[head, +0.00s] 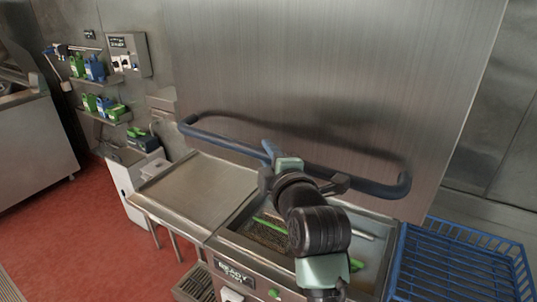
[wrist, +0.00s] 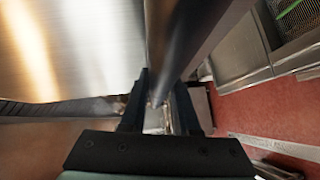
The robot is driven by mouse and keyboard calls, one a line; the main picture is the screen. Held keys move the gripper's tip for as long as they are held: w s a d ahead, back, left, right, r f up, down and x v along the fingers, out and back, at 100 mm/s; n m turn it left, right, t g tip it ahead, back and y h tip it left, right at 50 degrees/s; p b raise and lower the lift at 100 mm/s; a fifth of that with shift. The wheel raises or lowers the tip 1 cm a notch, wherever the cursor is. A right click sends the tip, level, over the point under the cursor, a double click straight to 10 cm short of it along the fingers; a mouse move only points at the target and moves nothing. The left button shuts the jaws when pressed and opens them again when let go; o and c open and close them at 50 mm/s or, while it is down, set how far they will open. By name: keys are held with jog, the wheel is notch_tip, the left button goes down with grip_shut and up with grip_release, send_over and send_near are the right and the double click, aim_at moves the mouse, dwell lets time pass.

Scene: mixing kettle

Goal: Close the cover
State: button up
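The cover is the large steel hood (head: 320,75), raised above the worktop. A blue bar handle (head: 220,138) runs along its lower edge and bends toward me at both ends. My gripper (head: 270,153) is at the middle of this handle. In the wrist view the dark bar (wrist: 186,50) passes down between the two black fingers of my gripper (wrist: 160,105). The fingers are apart with the bar between them; whether they press on it I cannot tell. My arm hides part of the handle and of the opening below.
Below the hood is an open basin (head: 250,238) with green items in it. A steel drainboard (head: 195,187) lies to the left, a blue wire rack (head: 460,262) to the right. Shelves with green and blue bottles (head: 95,68) are on the left wall. Red floor (head: 60,225) is clear at left.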

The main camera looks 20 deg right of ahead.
grip_shut()
jog(key=shift+f, duration=0.1)
dwell(0.9)
